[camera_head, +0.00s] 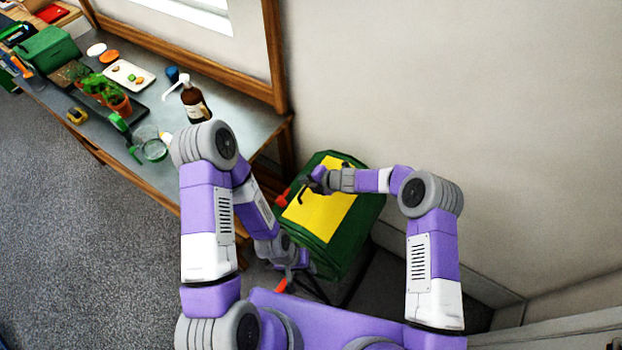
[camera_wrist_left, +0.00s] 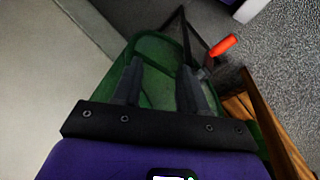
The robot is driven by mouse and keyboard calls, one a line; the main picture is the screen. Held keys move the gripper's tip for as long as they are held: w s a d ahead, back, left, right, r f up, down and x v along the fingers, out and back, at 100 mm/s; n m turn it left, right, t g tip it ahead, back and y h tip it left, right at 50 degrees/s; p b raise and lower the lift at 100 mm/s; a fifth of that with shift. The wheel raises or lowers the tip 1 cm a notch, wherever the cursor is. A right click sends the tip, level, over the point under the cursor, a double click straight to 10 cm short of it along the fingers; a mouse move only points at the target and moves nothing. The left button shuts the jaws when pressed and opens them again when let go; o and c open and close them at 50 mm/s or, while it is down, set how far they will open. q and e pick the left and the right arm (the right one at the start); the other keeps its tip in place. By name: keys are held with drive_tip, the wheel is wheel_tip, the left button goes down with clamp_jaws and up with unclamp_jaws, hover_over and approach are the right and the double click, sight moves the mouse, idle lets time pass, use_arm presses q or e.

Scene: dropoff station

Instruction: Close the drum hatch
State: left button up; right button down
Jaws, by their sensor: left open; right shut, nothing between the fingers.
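The green drum (camera_head: 350,240) stands on a dark frame beyond the end of the table. Its yellow hatch (camera_head: 325,215) lies over the top, apparently flat; whether it is fully shut or latched I cannot tell. My right gripper (camera_head: 308,188) is shut and empty at the hatch's upper left edge; I cannot tell whether it touches. My left gripper (camera_head: 290,272) is low beside the drum's near left side, partly hidden by its arm. In the left wrist view its open fingers (camera_wrist_left: 160,70) are in front of the green drum (camera_wrist_left: 150,50), with nothing between them.
An orange-red handle (camera_wrist_left: 223,45) sticks out beside the drum. The table (camera_head: 60,105) at left bears a brown pump bottle (camera_head: 195,103), potted plants (camera_head: 103,92), a white tray (camera_head: 130,75) and a magnifier (camera_head: 154,150). A wall (camera_head: 400,80) stands close behind the drum.

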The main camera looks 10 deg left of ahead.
drive_tip(key=shift+w+a+f+b, duration=0.1)
drive_tip(key=shift+a+f+b, duration=0.3)
drive_tip(key=shift+f, duration=0.4)
drive_tip(key=shift+a+r+p, duration=0.1)
drive_tip(key=shift+r+p, duration=0.4)
wheel_tip(320, 180, up, 13)
drive_tip(key=a+p, duration=0.2)
drive_tip(key=p, duration=0.1)
drive_tip(key=shift+w+a, duration=0.15)
drive_tip(key=shift+w, duration=0.3)
drive_tip(key=shift+f, duration=0.15)
